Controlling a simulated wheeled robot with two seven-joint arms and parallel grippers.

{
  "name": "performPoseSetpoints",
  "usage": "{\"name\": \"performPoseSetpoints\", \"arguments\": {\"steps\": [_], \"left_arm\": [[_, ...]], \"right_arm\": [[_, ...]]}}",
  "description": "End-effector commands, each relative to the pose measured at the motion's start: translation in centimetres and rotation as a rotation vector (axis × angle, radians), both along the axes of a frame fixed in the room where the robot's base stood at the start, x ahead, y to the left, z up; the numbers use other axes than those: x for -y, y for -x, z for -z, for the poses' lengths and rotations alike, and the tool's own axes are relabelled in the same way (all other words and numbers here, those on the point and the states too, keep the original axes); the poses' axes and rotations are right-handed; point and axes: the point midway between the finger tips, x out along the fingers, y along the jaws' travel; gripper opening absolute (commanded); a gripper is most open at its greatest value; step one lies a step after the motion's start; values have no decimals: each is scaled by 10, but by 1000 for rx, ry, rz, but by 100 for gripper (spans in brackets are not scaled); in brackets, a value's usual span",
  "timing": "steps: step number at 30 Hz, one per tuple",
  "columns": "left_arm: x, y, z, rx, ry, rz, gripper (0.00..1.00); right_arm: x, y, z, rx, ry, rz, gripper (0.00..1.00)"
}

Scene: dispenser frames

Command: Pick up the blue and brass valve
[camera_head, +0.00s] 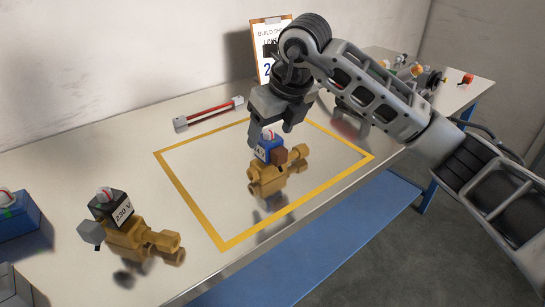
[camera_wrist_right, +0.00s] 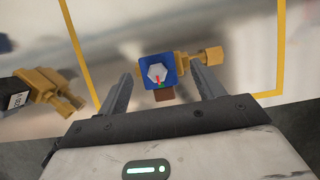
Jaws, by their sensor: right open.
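The blue and brass valve (camera_head: 276,172) stands upright inside the yellow outline on the metal table, blue block on top and a small brown part at its side. My right gripper (camera_head: 275,138) is right above it, fingers pointing down. In the right wrist view the blue top (camera_wrist_right: 158,72) sits between the two spread fingers of my right gripper (camera_wrist_right: 160,85), with brass fittings showing beyond them. I cannot tell whether the fingers touch it. My left gripper is not in view.
A black-topped brass valve marked 230 V (camera_head: 130,228) stands at the left, outside the yellow outline (camera_head: 197,207). A blue box (camera_head: 18,216) is at the far left. A red-handled tool (camera_head: 208,114) and a clipboard (camera_head: 264,50) are at the back. Several small parts lie far right.

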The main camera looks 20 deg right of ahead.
Motion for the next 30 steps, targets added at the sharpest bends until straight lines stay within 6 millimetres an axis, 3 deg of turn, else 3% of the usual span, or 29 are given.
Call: {"name": "performPoseSetpoints", "arguments": {"steps": [6, 15, 17, 22, 23, 30], "left_arm": [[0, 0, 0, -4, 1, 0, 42], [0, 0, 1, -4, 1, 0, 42], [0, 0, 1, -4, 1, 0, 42], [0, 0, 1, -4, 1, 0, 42], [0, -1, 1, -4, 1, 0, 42], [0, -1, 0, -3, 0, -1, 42]], "right_arm": [[-5, -6, 30, -3, -1, 0, 67], [-6, -9, 36, 0, -1, -2, 67], [-6, -9, 36, 0, -1, -2, 53], [-6, -9, 35, 0, -1, -2, 6], [-6, -9, 33, 4, -3, -2, 1], [-6, -9, 33, 4, -3, -2, 0]]}}
